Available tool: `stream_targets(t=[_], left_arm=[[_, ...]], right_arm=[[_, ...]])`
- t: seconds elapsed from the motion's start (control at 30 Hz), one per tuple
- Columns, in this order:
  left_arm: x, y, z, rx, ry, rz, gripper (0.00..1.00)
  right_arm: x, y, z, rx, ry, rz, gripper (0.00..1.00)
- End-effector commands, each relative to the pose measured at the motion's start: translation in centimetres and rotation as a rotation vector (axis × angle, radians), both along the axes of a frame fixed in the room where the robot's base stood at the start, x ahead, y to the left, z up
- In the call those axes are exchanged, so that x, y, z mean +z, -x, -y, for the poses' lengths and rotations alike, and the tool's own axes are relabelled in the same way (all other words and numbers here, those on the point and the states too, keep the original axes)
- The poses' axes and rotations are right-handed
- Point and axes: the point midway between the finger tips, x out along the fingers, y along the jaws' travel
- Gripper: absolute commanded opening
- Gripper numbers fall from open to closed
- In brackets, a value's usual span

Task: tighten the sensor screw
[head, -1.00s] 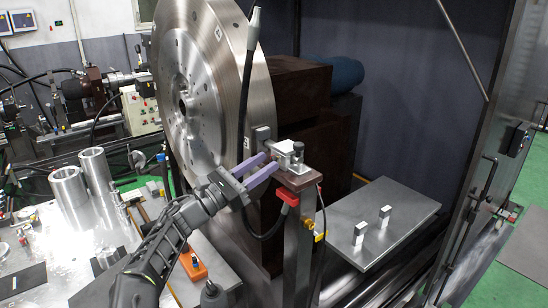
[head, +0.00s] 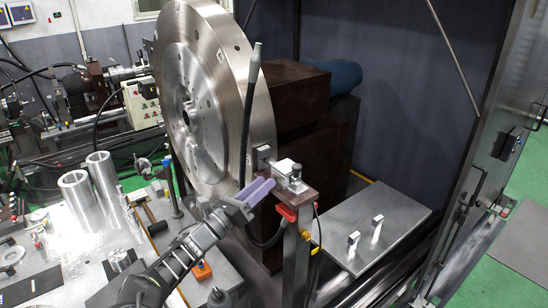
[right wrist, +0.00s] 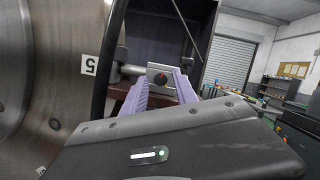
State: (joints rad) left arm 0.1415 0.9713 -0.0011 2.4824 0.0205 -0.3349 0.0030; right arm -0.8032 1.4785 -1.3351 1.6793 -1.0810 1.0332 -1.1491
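The sensor (head: 286,167) is a small silver block on a bracket (head: 298,190) at the edge of the large steel disc (head: 205,95). My right gripper (head: 268,184) has purple fingers pointing at the bracket, just short of the block. In the right wrist view, the fingers (right wrist: 163,82) stand apart with nothing held between them, and the block shows beyond the gap. My left gripper is not in view.
A grey plate (head: 385,235) with two small blocks lies at the right. A workbench (head: 75,240) with two metal cylinders (head: 75,195) is at the left.

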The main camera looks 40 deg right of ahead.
Motion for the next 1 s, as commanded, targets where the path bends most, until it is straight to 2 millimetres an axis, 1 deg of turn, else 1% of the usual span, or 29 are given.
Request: stream_targets(t=[0.03, 0.07, 0.13, 0.43, 0.8, 1.0], left_arm=[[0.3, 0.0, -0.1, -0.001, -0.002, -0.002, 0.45], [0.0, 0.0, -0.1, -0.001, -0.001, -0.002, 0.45], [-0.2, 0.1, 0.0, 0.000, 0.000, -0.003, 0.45], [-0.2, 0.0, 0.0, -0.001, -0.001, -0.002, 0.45], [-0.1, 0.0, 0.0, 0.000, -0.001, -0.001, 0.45], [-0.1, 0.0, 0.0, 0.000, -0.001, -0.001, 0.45]], right_arm=[[0.1, 0.1, 0.0, -0.002, -0.004, -0.049, 0.35], [-0.2, 0.1, 0.0, -0.001, -0.005, -0.076, 0.35], [-0.2, 0.1, 0.0, -0.001, -0.003, -0.099, 0.35], [-0.2, 0.1, 0.2, -0.002, -0.001, -0.094, 0.35], [-0.1, 0.1, 2.2, -0.001, -0.001, -0.093, 0.35], [-0.1, 0.1, 2.5, -0.001, -0.001, -0.092, 0.35]])
